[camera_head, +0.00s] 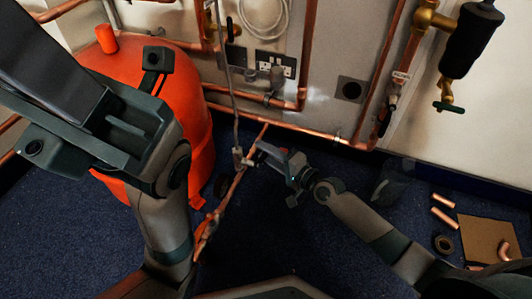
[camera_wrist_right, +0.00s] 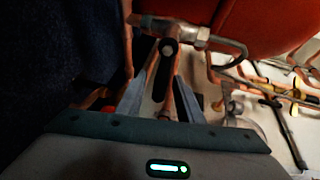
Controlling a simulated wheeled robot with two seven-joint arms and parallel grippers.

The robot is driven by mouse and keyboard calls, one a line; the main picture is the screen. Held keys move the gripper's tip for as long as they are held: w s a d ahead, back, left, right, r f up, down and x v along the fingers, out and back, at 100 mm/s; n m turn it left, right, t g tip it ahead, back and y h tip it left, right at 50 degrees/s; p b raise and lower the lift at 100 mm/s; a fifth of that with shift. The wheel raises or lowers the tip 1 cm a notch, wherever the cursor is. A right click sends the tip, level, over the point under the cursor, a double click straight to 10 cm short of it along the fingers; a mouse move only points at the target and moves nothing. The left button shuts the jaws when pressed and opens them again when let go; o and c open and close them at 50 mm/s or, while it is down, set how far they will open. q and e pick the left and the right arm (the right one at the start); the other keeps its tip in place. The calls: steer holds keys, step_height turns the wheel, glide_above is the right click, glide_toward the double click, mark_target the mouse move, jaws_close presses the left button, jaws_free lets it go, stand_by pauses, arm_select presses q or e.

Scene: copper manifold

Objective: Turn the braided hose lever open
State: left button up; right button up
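My right gripper (camera_head: 262,152) reaches in from the lower right to the pipework in front of the orange tank. In the right wrist view its two fingers (camera_wrist_right: 160,103) stand apart. A black lever (camera_wrist_right: 164,72) with a round silver pivot (camera_wrist_right: 168,48) lies between and beyond them; contact cannot be told. A silver fitting (camera_wrist_right: 185,32) beside the pivot leads into a curved grey hose (camera_wrist_right: 236,46). In the head view a thin grey hose (camera_head: 234,105) drops to a fitting (camera_head: 239,154) close by the gripper. My left arm (camera_head: 160,215) fills the left; its fingers are not clear.
The orange tank (camera_head: 200,140) stands behind my left arm. Copper pipes (camera_head: 290,128) run along the wall, with a green-handled valve (camera_head: 448,106) at the upper right. Loose copper pieces (camera_head: 443,217) and a brown board (camera_head: 483,240) lie at the right. Blue carpet between is largely clear.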

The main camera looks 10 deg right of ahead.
jaws_close()
